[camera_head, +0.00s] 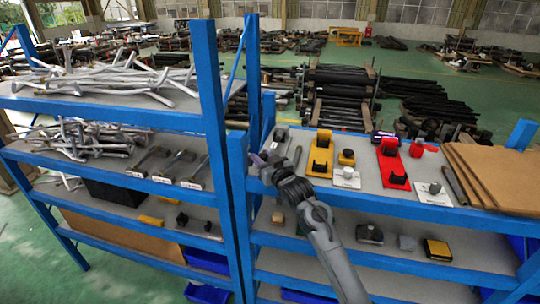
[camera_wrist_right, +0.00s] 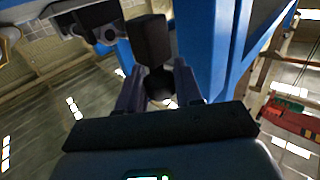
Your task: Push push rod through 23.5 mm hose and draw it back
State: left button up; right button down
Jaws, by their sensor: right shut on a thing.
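My right gripper (camera_head: 262,160) is at the left end of the right-hand shelf's top board, close to a blue post. In the right wrist view the two fingers of my right gripper (camera_wrist_right: 158,88) are shut on a dark piece (camera_wrist_right: 160,84), mostly hidden between them. I cannot tell whether it is the push rod. A black block (camera_wrist_right: 150,40) shows just beyond the fingertips. I cannot identify the 23.5 mm hose. My left gripper is not in view.
The top board also holds a yellow plate with black blocks (camera_head: 320,155), a red plate with black blocks (camera_head: 391,165), white plates with grey blocks, and cardboard sheets (camera_head: 505,180). Blue posts (camera_head: 212,120) stand left of the gripper. A left shelf holds piled grey rods (camera_head: 110,80).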

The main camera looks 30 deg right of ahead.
jog(key=c, duration=1.1)
grip_release()
jog(key=shift+a+r, duration=0.15)
jog(key=o, duration=0.3)
jog(key=shift+s, duration=0.15)
jog(key=shift+s+f, duration=0.1)
jog(key=shift+f, duration=0.1)
jog(key=shift+s, duration=0.25)
jog(key=s+b, duration=0.3)
jog(key=s, duration=0.7)
